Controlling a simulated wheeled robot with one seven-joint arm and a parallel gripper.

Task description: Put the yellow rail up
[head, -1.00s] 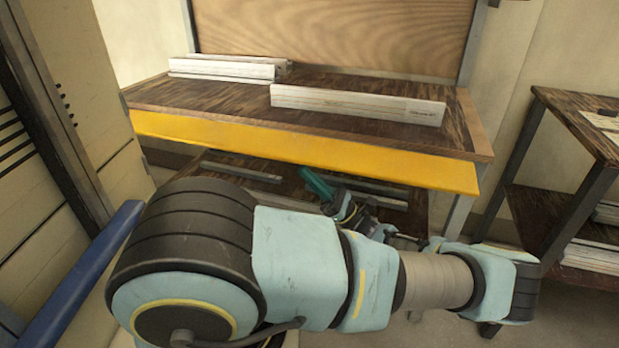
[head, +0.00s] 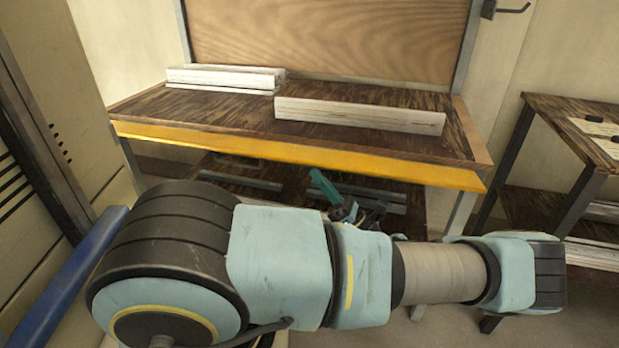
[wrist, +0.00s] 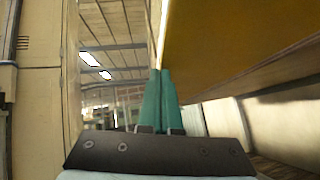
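The yellow rail (head: 300,155) is a long strip running along the front edge of the wooden bench (head: 200,112). In the wrist view its broad yellow face (wrist: 240,45) fills the upper right, close to my fingers. My gripper's green fingers (wrist: 160,75) are together, pointing up near the rail's lower left edge, with nothing visible between them. In the head view a green finger (head: 322,185) shows just below the rail, around mid-bench. My arm hides much of the gripper there. Whether the fingertips touch the rail cannot be told.
White profiles (head: 360,115) lie on the bench top, with another stack (head: 225,77) at the back left. Grey bars (head: 240,180) lie on the lower shelf. A blue bar (head: 65,275) is at left. A second table (head: 575,140) stands at right.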

